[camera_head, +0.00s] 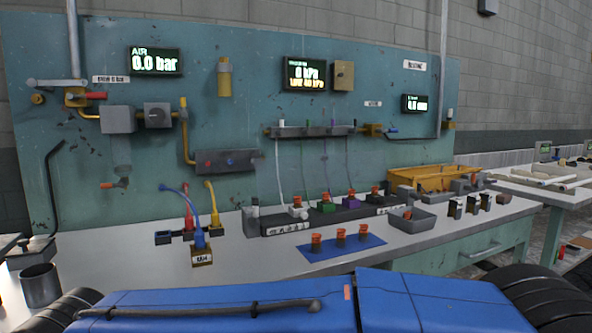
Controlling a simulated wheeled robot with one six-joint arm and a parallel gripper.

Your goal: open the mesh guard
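I cannot clearly make out a mesh guard. A yellow-orange frame-like box (428,178) stands at the right end of the bench, against the teal panel. It is too small to tell whether it has mesh or whether it is open or shut. My gripper is not in view.
The white bench (225,288) runs along the teal panel (240,95). On it are a blue mat (328,262) with orange-topped pieces, a grey tray (425,222), a dark rack (350,217) and a metal cup (40,285). Another table (545,190) stands at right.

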